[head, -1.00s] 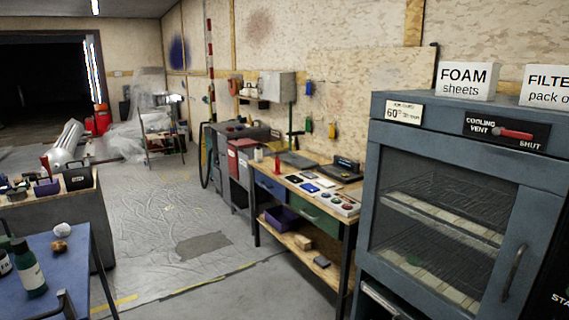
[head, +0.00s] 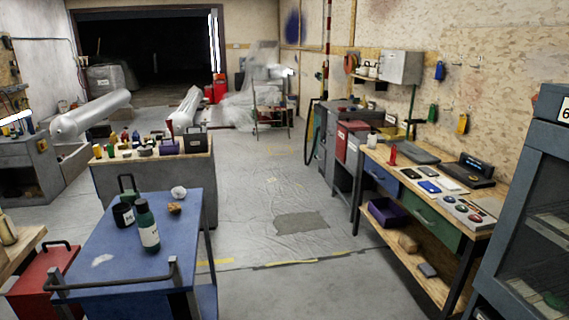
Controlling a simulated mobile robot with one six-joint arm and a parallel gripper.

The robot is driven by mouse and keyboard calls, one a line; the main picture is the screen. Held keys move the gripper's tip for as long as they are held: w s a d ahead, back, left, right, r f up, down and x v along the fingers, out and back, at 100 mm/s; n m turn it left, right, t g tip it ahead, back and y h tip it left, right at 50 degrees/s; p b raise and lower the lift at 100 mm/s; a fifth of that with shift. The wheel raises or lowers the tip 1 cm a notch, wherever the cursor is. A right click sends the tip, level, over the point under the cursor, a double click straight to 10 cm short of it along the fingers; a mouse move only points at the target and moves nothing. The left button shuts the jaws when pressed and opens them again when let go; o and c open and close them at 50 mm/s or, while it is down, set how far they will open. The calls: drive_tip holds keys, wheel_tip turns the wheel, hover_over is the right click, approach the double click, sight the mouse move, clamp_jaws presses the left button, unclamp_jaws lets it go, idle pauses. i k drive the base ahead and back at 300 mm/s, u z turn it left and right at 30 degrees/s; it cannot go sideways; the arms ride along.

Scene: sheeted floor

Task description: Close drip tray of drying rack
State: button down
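A blue-grey cabinet with a glazed door, which looks like the drying rack (head: 506,220), stands at the right edge, cut off by the frame. Pale slatted shelves show dimly through its glass. Its drip tray cannot be made out clearly; the lower part of the cabinet runs out of the bottom right of the view. My gripper is not in view.
A workbench (head: 365,235) with drawers and a lower shelf stands left of the cabinet. A blue cart (head: 105,265) with bottles is at front left, near a red toolbox (head: 45,285). Sheeted floor (head: 255,240) between them is clear.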

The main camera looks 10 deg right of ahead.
sight(421, 156)
drive_tip(key=z, duration=0.4)
drive_tip(key=i, duration=2.45)
drive_tip(key=u, duration=0.3)
drive_tip(key=i, duration=1.2)
drive_tip(key=u, duration=0.2)
